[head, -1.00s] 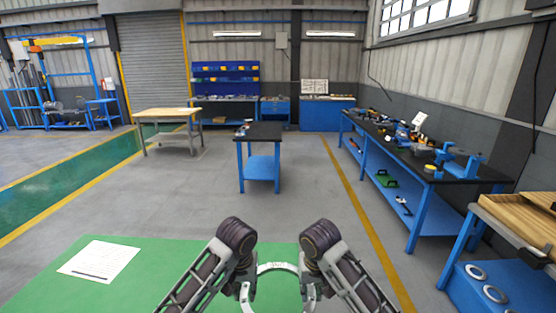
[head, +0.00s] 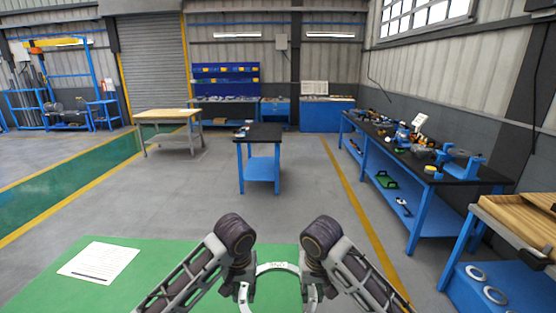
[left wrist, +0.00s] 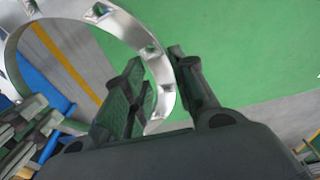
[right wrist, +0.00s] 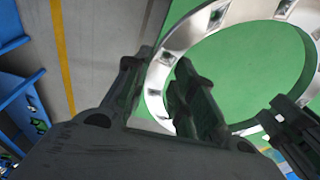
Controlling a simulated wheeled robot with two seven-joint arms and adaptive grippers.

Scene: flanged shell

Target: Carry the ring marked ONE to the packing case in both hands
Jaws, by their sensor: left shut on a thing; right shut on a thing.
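A pale metal ring (head: 277,267) with small square openings is held between my two grippers, over the green surface (head: 180,270) at the bottom of the head view. Dark marking on its far top edge is too small to read. My left gripper (head: 246,290) is shut on its left side; the ring also shows in the left wrist view (left wrist: 125,22). My right gripper (head: 311,290) is shut on its right side; the ring also shows in the right wrist view (right wrist: 186,35). Its near part is cut off in the head view. I cannot pick out the packing case with certainty.
A printed sheet (head: 98,262) lies left on the green surface. A dark-topped blue table (head: 258,134) stands ahead, a pale-topped table (head: 165,115) left of it. A long cluttered bench (head: 465,178) and a blue bench with rings (head: 462,301) line the right. Grey floor between is clear.

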